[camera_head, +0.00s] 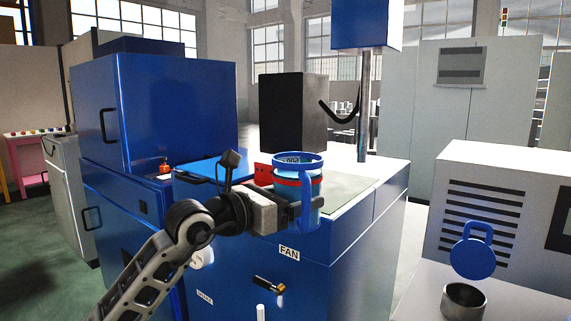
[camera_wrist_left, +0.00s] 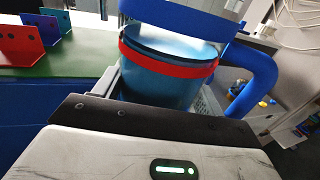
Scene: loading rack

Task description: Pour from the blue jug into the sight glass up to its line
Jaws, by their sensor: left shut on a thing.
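A blue jug (camera_head: 312,160) with a blue rim, blue side handle, red band and translucent blue-teal body is upright at the front edge of the blue machine's top. My left gripper (camera_head: 287,213) is shut on its lower body, reaching in from the left. In the left wrist view the jug (camera_wrist_left: 165,80) sits between the fingers, with its handle on the right and its red band above them. The wrist view does not show clearly what is inside. I cannot make out a separate sight glass. My right gripper is not in view.
A blue machine (camera_head: 160,115) with a FAN label (camera_head: 289,253) stands behind and below the arm. At right, a blue disc with a loop (camera_head: 473,256) is above a metal cup (camera_head: 463,302).

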